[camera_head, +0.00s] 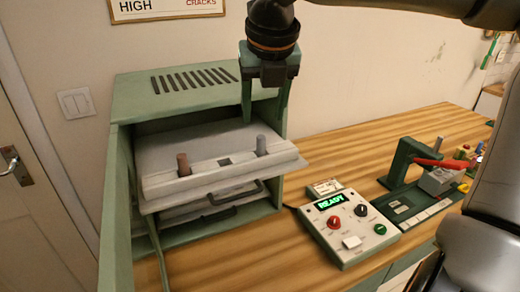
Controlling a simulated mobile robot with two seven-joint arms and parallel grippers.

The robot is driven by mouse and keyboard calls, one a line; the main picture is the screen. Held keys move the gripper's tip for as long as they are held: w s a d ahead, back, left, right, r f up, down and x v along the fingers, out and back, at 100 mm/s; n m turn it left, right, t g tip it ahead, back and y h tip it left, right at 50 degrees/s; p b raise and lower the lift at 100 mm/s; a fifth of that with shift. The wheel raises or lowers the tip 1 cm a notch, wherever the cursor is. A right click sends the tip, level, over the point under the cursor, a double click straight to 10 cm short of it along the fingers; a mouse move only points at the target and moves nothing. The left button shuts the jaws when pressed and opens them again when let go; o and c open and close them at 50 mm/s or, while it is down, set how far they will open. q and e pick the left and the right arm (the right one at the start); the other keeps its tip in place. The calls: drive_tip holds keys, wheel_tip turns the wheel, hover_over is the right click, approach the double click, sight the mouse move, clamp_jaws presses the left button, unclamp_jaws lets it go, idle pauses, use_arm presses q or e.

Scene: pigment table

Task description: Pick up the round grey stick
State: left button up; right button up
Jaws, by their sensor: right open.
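A round grey stick (262,145) stands upright at the front edge of the light grey tray (210,148), toward its right end. A brown stick (184,165) stands on the same tray to its left. My right gripper (265,112) points down above the grey stick, its two green fingers apart with nothing between them. The fingertips look a little higher than the stick's top; the exact gap in depth cannot be told. My left gripper does not show.
The tray sits in a green cabinet (175,92) with a dark handle (236,194) below. A control box (350,228) reading READY is on the wooden table (285,258). A green press (400,163) with a red lever (440,162) stands to the right.

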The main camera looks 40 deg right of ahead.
sight(261, 137)
drive_tip(key=shift+s+a+p+x, duration=0.15)
drive_tip(key=shift+p+x, duration=0.05)
drive_tip(key=shift+x, duration=1.4)
drive_tip(key=shift+s+a+p+x, duration=0.15)
drive_tip(key=shift+p+x, duration=0.05)
drive_tip(key=shift+x, duration=1.35)
drive_tip(key=shift+f, duration=0.2)
drive_tip(key=shift+c, duration=0.3)
clamp_jaws()
